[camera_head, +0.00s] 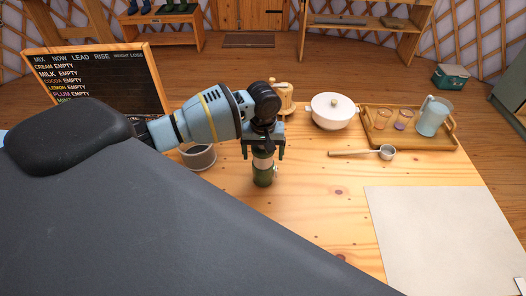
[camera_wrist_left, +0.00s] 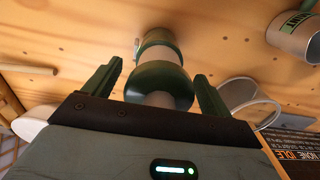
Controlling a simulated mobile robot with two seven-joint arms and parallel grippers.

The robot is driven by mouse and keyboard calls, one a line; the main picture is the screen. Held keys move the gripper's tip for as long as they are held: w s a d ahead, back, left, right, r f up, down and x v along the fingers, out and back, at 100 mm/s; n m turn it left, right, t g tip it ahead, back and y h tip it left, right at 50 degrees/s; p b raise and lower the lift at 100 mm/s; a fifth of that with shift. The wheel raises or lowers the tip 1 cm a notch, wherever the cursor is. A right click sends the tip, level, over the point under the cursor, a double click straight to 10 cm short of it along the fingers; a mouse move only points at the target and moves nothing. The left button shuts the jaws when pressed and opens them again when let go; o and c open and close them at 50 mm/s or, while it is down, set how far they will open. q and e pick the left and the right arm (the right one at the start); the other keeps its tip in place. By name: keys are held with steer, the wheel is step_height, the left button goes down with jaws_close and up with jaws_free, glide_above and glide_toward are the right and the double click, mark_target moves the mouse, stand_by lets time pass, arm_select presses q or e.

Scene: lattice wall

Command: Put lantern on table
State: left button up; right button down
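A lantern (camera_head: 263,176) with a green base and a pale middle is upright at the middle of the wooden table (camera_head: 315,232) and appears to rest on it. My left gripper (camera_head: 263,152) points down over it, with one finger on each side of its upper part. In the left wrist view the lantern (camera_wrist_left: 160,78) lies between the dark green fingers (camera_wrist_left: 157,90). Gaps show between the fingers and the lantern, so the gripper is open. My right gripper is not in view.
A grey-white cup (camera_head: 199,158) stands left of the lantern, partly behind my arm. A wooden mill (camera_head: 285,98), a white lidded pot (camera_head: 332,113), a ladle (camera_head: 386,153) and a tray (camera_head: 440,145) with glasses and a jug stand behind and right. A pale mat (camera_head: 445,240) lies at front right.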

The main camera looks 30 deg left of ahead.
arm_select(q)
steer(key=shift+r, duration=0.1)
step_height(320, 180, up, 12)
steer(key=shift+r, duration=0.1)
stand_by(0.5)
stand_by(1.0)
